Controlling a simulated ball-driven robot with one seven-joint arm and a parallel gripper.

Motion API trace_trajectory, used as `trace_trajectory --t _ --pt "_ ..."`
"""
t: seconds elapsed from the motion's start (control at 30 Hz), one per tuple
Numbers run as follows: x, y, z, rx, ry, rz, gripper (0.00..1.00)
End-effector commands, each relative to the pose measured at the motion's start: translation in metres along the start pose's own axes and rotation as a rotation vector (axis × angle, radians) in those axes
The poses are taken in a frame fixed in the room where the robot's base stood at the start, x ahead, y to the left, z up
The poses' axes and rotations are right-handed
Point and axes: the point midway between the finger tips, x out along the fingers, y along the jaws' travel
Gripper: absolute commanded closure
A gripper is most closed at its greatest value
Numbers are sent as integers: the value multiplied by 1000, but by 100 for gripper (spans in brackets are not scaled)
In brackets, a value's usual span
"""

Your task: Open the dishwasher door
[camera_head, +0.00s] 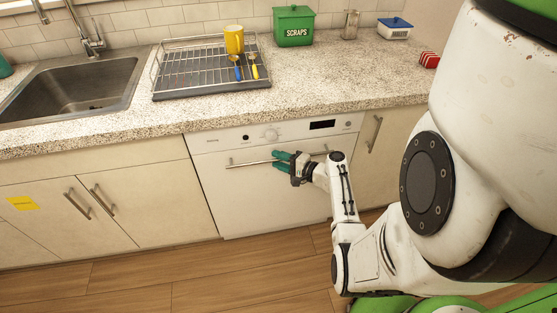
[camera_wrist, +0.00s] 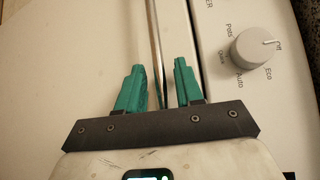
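The white dishwasher (camera_head: 260,199) stands under the counter with its door closed. Its long metal bar handle (camera_head: 245,163) runs across the top of the door, below a control panel with a knob (camera_head: 271,135). My gripper (camera_head: 281,161) with teal fingers is at the middle of the handle. In the wrist view my gripper (camera_wrist: 163,83) is open, with a finger on each side of the handle (camera_wrist: 156,45). The bar lies nearer the left finger; whether it touches that finger I cannot tell. The knob (camera_wrist: 251,48) is to the right there.
A dish rack (camera_head: 195,78) holds a yellow mug (camera_head: 234,40) and utensils on the counter (camera_head: 310,85). A green scraps bin (camera_head: 293,25) stands behind. A sink (camera_head: 75,85) and cabinets are left. The wooden floor (camera_head: 230,275) before the dishwasher is clear apart from my body.

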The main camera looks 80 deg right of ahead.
Motion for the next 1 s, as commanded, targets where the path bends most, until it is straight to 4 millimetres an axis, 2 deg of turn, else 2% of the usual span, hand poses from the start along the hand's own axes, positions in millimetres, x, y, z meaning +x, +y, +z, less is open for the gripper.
trace_trajectory --t 0.37,0.73,1.0 --pt "6 0 0 -2 1 0 64" --pt "6 0 0 -1 1 1 99" --pt "6 0 0 -1 1 1 100"
